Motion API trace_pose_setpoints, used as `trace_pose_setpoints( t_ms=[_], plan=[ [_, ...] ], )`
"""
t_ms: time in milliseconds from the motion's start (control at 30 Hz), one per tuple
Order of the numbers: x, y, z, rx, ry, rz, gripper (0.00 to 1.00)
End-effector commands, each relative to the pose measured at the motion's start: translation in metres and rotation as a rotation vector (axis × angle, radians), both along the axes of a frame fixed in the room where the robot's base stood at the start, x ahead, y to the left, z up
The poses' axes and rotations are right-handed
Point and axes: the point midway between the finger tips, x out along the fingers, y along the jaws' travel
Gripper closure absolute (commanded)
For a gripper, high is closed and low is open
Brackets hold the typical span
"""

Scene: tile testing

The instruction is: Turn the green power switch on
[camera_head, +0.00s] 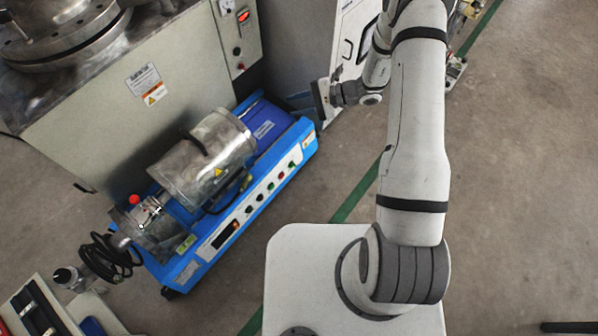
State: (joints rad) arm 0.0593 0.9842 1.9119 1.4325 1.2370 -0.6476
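A blue bench machine (205,262) with a metal drum (203,160) stands on the floor at left centre. Its sloped front panel carries a row of small knobs and buttons, among them a small green one (281,175) toward the right end. It is too small here to tell its position or whether it is lit. My gripper (320,102) is at the end of my arm, just beyond the machine's right end and apart from the panel.
A white cabinet (350,40) is behind my gripper. Black cable (108,258) lies at the machine's left end. Floor in front of the panel is clear up to my base.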

Motion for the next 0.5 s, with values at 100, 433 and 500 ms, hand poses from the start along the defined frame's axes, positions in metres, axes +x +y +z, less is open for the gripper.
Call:
trace_pose_setpoints(
  t_ms=[100, 433, 500],
  plan=[
    [0.012, -0.001, -0.086, 0.068, 0.036, -0.126, 0.68],
    [0.009, -0.022, -0.298, 0.146, 0.073, -0.503, 0.68],
    [0.001, -0.029, -0.336, 0.144, 0.073, -0.573, 0.68]
  ],
)
